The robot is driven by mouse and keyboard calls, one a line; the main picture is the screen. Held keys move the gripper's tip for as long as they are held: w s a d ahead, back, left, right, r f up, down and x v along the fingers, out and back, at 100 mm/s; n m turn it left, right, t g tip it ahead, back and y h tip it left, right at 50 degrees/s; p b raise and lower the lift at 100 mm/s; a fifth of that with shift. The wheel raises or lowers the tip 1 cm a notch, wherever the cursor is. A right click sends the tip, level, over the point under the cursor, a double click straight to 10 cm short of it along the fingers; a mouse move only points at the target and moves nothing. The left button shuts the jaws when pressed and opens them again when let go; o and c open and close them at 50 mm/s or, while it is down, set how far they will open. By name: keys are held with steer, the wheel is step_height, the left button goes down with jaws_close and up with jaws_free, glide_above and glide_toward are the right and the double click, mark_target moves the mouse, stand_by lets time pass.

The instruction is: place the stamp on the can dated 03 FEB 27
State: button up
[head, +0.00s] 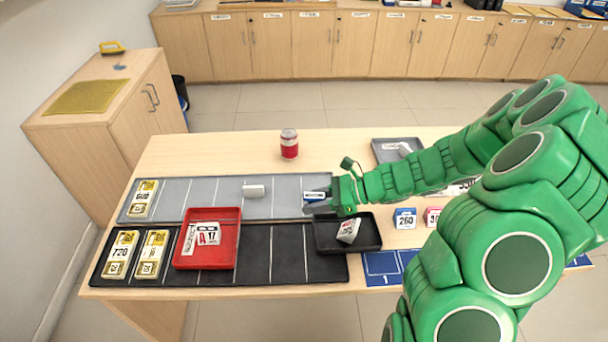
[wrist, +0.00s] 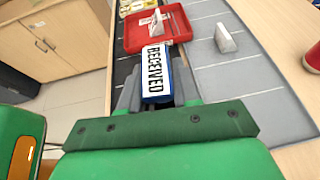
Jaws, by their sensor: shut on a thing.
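My gripper (head: 318,203) is shut on a stamp (head: 314,195), a blue block with a white face. In the wrist view the stamp (wrist: 155,75) reads "RECEIVED" and sits between the grey fingers. It is held over the right part of the grey mat. A red can (head: 289,145) with a pale upper part stands upright on the bare wood behind the grey mat, up and left of my gripper in the head view. Part of the can (wrist: 313,57) shows at the right edge of the wrist view. No date is readable on it.
A red tray (head: 239,228) holds white cards, one marked "A 17". A black tray (head: 362,245) holds a tilted white piece. A white block (head: 253,191) lies on the grey mat (head: 210,205). Gold-and-white blocks (head: 122,255) stand left. The wood around the can is clear.

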steer(key=w+a+r+m+t, duration=0.2)
steer(key=w+r, duration=0.4)
steer(key=w, duration=0.5)
steer(key=w+a+r+m+t, duration=0.15)
steer(key=w+r, duration=0.35)
steer(key=w, duration=0.7)
steer(key=h, duration=0.1)
glide_above(289, 132)
steer(key=s, duration=0.2)
steer(key=shift+t, duration=0.25)
steer(key=f, duration=0.8)
steer(key=shift+w+f, duration=0.6)
steer(key=shift+w, duration=0.1)
steer(key=shift+w+a+f, duration=0.1)
steer(key=shift+w+f, duration=0.1)
steer(key=shift+f, duration=1.6)
steer(key=shift+f, duration=0.1)
steer(key=o, duration=1.1)
steer(key=shift+c, duration=0.2)
